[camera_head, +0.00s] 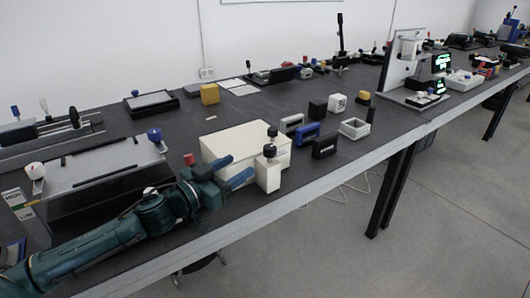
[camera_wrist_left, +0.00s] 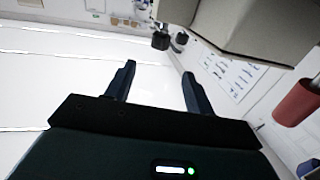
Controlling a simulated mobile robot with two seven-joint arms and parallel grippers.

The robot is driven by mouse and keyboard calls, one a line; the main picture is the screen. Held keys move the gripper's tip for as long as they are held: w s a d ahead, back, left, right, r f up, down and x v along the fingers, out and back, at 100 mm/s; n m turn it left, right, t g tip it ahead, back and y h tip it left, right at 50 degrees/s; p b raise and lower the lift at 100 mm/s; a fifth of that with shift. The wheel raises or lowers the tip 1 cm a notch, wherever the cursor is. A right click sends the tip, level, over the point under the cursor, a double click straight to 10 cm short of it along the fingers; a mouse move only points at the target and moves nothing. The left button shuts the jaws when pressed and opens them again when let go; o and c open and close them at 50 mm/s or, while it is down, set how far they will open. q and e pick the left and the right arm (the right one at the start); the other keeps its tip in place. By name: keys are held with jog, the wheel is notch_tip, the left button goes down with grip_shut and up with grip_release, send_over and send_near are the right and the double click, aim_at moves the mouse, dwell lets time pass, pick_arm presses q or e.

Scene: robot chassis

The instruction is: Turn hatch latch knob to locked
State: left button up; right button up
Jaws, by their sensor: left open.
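A dark knob (camera_head: 270,150) stands on top of a small cream block (camera_head: 267,176) at the front edge of the bench; it looks like the hatch latch knob, but no lock marking is readable. My left gripper (camera_head: 241,165) is open, its two blue fingers pointing at the block from the left, apart from the knob. In the left wrist view the open fingers (camera_wrist_left: 159,69) have nothing between them. The dark knob (camera_wrist_left: 160,40) shows beyond the fingertips, and the cream block (camera_wrist_left: 240,28) fills the upper right. My right gripper is in neither view.
A larger white box (camera_head: 240,140) stands right behind the block. A red-topped part (camera_head: 189,160) is near my left wrist. A black block (camera_head: 325,146) and a blue bracket (camera_head: 306,133) stand to the right. The bench's front edge is close to my arm.

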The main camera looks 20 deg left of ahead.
aim_at(265, 151)
pick_arm(q)
jog(key=x, duration=1.2)
jog(key=shift+w+d+p, duration=0.25)
jog(key=shift+w+p, duration=0.05)
jog(key=shift+c, duration=0.3)
jog(key=c, duration=0.9)
